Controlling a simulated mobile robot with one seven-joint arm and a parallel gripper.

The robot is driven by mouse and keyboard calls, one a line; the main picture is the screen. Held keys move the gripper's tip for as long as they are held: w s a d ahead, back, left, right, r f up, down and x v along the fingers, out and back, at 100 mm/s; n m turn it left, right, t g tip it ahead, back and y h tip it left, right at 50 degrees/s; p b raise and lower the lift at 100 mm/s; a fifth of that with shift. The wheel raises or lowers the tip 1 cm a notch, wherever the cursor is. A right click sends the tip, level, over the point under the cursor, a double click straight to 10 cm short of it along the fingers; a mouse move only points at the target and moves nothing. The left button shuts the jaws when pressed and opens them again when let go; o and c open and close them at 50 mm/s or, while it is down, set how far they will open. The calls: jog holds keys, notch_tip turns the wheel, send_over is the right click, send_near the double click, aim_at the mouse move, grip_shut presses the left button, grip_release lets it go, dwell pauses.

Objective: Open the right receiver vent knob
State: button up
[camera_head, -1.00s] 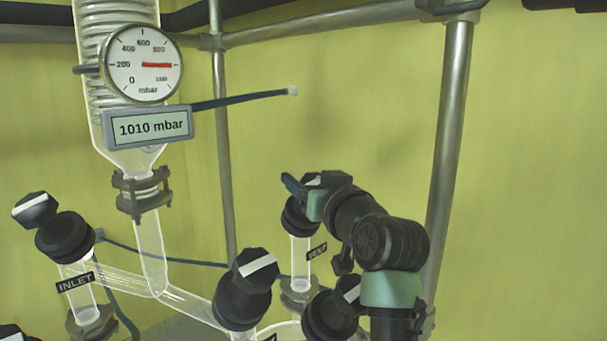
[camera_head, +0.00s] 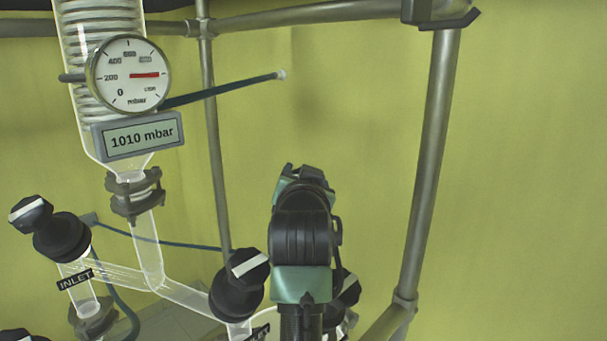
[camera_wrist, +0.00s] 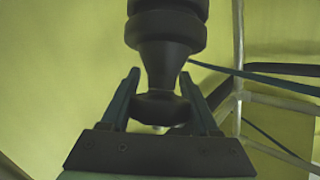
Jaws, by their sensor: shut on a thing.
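In the wrist view my gripper (camera_wrist: 160,82) has its two fingers on either side of a dark knob (camera_wrist: 160,107), shut on it. A wider black collar (camera_wrist: 167,32) and a tapering dark neck adjoin the knob. In the head view my wrist and forearm stand in front of the vent valve.
A black knob with a white stripe (camera_head: 238,284) stands close left of my arm. The inlet knob (camera_head: 30,213), gauge (camera_head: 130,74) and 1010 mbar display (camera_head: 138,136) are at left. A metal post (camera_head: 430,160) stands at right.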

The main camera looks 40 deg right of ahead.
jog(key=o, duration=1.4)
jog(key=shift+s+a, duration=0.1)
jog(key=b+v, duration=0.5)
jog(key=v, duration=0.7)
jog(key=shift+s+a, duration=0.25)
jog(key=shift+s, duration=0.05)
jog(key=shift+f, duration=0.1)
